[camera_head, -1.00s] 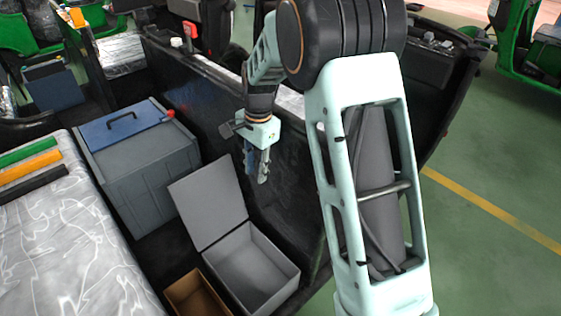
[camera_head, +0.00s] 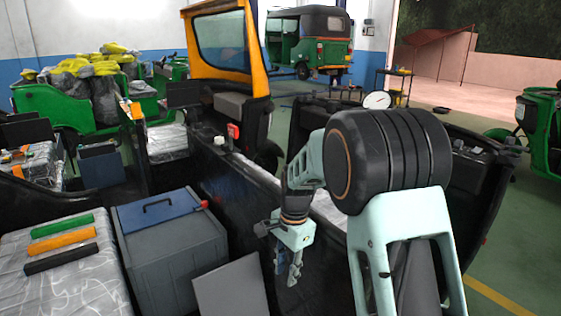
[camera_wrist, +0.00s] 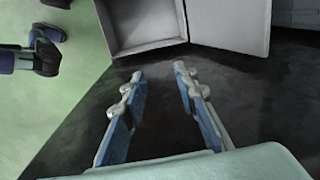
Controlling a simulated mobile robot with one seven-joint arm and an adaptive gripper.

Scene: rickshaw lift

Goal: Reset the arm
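My arm (camera_head: 395,165) is pale mint with black joints and stands at the right of centre in the head view, folded with its wrist hanging down. My gripper (camera_head: 288,274) points downward beside the black side wall of a vehicle. In the wrist view my gripper (camera_wrist: 158,82) has its two blue-backed fingers apart, with nothing between them. A grey open box (camera_wrist: 145,25) with its lid (camera_wrist: 232,22) raised lies beyond the fingertips. In the head view only the raised lid (camera_head: 232,288) of that box shows.
A grey chest (camera_head: 175,255) with a blue lid stands left of my gripper. Green, orange and black bars (camera_head: 62,241) lie on a silver-covered surface (camera_head: 60,285). The black side wall (camera_head: 235,185) is close to my gripper. Green floor (camera_head: 500,270) is clear at the right.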

